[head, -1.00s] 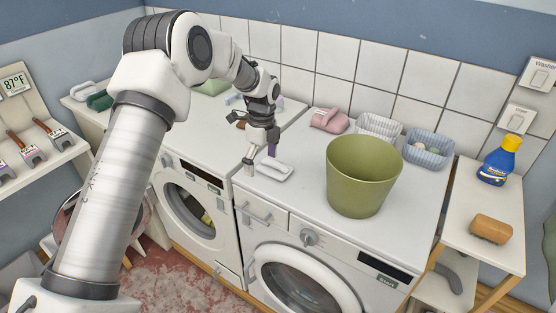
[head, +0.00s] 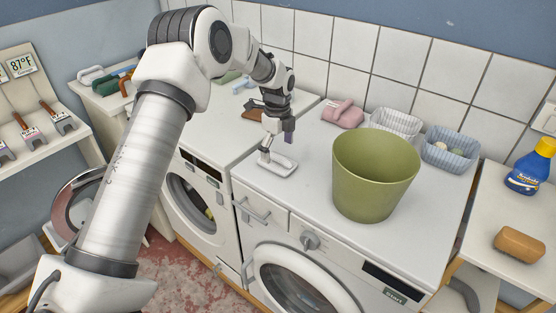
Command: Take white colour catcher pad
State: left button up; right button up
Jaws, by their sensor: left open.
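The white pad (head: 279,167) lies flat on the white top of the front machine, near its left back part and left of the green bucket. It is a small rounded oblong with a raised edge. My left gripper (head: 277,148) points down just over it, jaws open. One pale finger overlaps the pad's left end in the view; the darker, purplish finger is behind and to the right. I cannot tell whether a finger touches the pad. My right gripper is not in view.
An olive green bucket (head: 374,178) stands right of the pad. A pink item (head: 342,114) and two baskets, one white (head: 395,124) and one grey-blue (head: 450,149), line the tiled wall. A side table at right holds a blue bottle (head: 530,168) and a brown block (head: 520,245).

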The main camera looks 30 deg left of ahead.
aim_at(277, 157)
pick_arm(q)
notch_tip(277, 157, down, 3)
jog(key=shift+w+f, duration=0.1)
jog(key=shift+f, duration=0.05)
jog(key=shift+c, duration=1.1)
jog(key=c, duration=1)
jog(key=shift+s+r, duration=0.25)
jog(key=shift+s, duration=0.15)
jog(key=c, duration=0.5)
jog(key=shift+f, duration=0.1)
jog(key=shift+d, duration=0.1)
